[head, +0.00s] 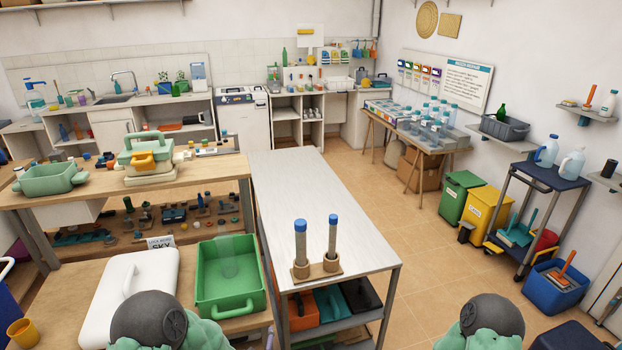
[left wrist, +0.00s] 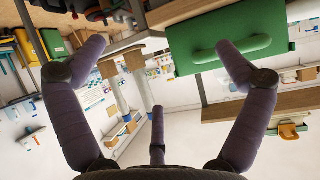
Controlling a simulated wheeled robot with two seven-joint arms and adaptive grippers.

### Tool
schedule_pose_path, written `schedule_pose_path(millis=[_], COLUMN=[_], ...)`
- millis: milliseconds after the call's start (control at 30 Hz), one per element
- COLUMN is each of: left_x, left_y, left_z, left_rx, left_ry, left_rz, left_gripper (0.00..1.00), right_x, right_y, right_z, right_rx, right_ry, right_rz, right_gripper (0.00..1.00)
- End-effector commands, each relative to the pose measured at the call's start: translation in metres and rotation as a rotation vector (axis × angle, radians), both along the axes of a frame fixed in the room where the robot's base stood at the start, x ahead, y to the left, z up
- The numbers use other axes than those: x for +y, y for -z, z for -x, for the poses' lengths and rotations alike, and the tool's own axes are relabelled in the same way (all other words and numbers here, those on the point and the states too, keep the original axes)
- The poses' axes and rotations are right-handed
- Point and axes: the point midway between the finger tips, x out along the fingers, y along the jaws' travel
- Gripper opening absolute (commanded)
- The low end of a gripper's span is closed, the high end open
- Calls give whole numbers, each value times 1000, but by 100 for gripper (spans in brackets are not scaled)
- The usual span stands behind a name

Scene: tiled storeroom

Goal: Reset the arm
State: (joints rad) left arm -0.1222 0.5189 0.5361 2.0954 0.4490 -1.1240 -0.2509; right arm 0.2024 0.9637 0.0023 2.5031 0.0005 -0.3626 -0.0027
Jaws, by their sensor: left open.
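My left gripper (left wrist: 158,48) shows in the left wrist view with its dark purple fingers spread wide and nothing between them. A green tray with a handle (left wrist: 272,43) shows beyond the right-hand fingertip; I cannot tell how far off it is. In the head view, rounded joints of my two arms show at the bottom edge, one at the left and one at the right. Neither gripper's fingers show there, and my right gripper is out of view.
A green tray (head: 205,300) and a white lidded box (head: 105,295) sit on the low wooden bench at the left. A metal-topped table (head: 315,190) holds two blue-capped tubes (head: 300,243) in a stand. The tiled floor (head: 430,250) right of it is clear.

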Motion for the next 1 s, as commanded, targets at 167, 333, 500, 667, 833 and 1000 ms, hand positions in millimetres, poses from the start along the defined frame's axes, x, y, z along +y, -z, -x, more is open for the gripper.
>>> schedule_pose_path(millis=[167, 333, 500, 667, 833, 1000], left_x=[-8, -20, -28, -31, -31, -31], left_y=[109, 180, 214, 221, 221, 221], left_z=[61, 140, 209, 233, 233, 233], left_rx=[319, 624, 857, 937, 937, 937], left_ry=[95, 167, 215, 230, 230, 230], left_rz=[143, 277, 375, 407, 407, 407], left_gripper=[100, 100, 100, 100, 100, 100], right_x=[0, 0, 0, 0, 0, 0], right_y=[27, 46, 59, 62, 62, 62], right_z=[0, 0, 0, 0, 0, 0], right_rx=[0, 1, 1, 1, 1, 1], right_ry=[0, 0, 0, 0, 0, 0], right_rz=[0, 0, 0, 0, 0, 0], right_gripper=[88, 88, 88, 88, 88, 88])
